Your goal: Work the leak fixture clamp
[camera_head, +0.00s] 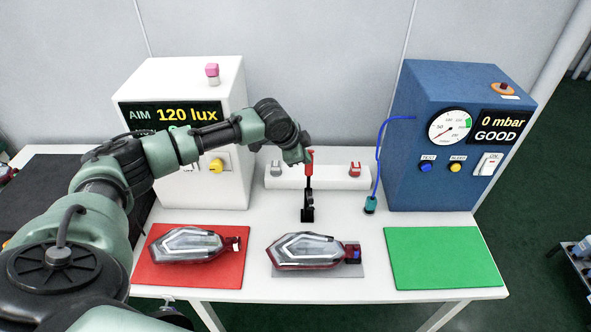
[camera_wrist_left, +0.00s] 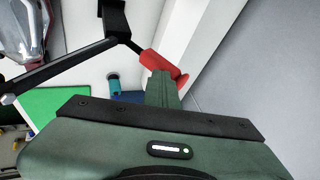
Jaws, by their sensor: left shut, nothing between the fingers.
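The leak fixture clamp (camera_head: 308,200) is black with a red handle (camera_head: 310,157) and stands behind the grey fixture plate (camera_head: 345,272). Its handle points up. A clear and red tail lamp (camera_head: 305,250) lies on the plate. My left gripper (camera_head: 306,160) is at the red handle. In the left wrist view its shut fingers (camera_wrist_left: 161,85) meet or overlap the red handle (camera_wrist_left: 160,66); I cannot tell if they touch. Nothing is between them. The black clamp arm (camera_wrist_left: 70,68) runs off to the left there. My right gripper is not in view.
A second tail lamp (camera_head: 187,244) lies on a red mat (camera_head: 160,276). The green mat (camera_head: 440,258) is empty. A blue tester (camera_head: 430,150) reads 0 mbar GOOD, with a blue hose (camera_head: 378,165) beside the clamp. A white lux box (camera_head: 230,100) stands behind my left arm.

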